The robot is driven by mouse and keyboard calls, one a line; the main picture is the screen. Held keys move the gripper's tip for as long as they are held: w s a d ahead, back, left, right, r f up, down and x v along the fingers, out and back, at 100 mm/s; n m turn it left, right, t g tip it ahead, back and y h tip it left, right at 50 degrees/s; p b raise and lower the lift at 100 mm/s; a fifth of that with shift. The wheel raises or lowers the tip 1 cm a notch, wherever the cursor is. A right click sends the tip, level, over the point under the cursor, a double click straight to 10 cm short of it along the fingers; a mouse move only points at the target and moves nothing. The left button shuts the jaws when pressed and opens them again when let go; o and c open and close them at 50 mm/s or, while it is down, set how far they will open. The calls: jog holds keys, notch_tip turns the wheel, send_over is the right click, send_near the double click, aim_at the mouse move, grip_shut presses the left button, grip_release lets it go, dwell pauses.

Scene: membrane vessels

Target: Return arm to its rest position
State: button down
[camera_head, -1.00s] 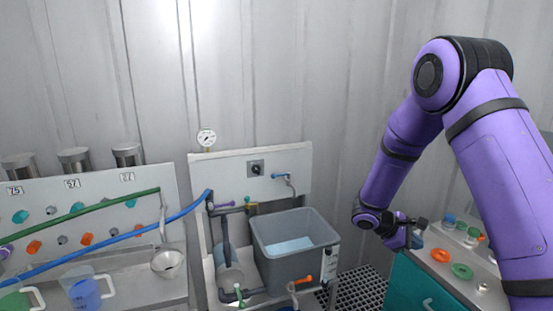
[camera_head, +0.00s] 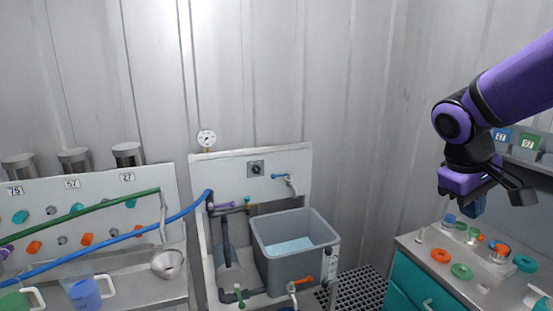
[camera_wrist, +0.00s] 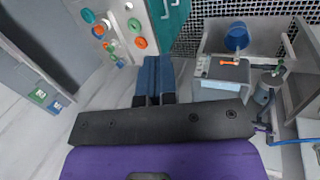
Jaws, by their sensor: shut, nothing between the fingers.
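My arm is purple with black joints and reaches in from the right edge in the head view. My gripper (camera_head: 474,208) hangs over the back of the teal-fronted counter (camera_head: 412,282), apart from it. In the wrist view its blue fingers (camera_wrist: 153,82) lie side by side, shut with nothing between them. In the head view the fingers are partly hidden behind the purple and black gripper body.
Orange and green rings (camera_head: 461,271) and small parts lie on the counter. Labelled bins (camera_head: 526,143) stand behind at right. A grey tank (camera_head: 297,255) stands in the middle, with a gauge (camera_head: 206,138) above left. Pitchers (camera_head: 86,293) stand at left. Air between tank and gripper is clear.

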jog(key=s+a+r+m+t+y, duration=0.1)
jog(key=s+a+r+t+y, duration=0.1)
jog(key=s, duration=0.4)
jog(key=s+a+r+m+t+y, duration=0.2)
jog(key=s+a+r, duration=0.1)
jog(key=s, duration=0.4)
jog(key=shift+s+r+t, duration=0.25)
jog(key=shift+s+t, duration=0.05)
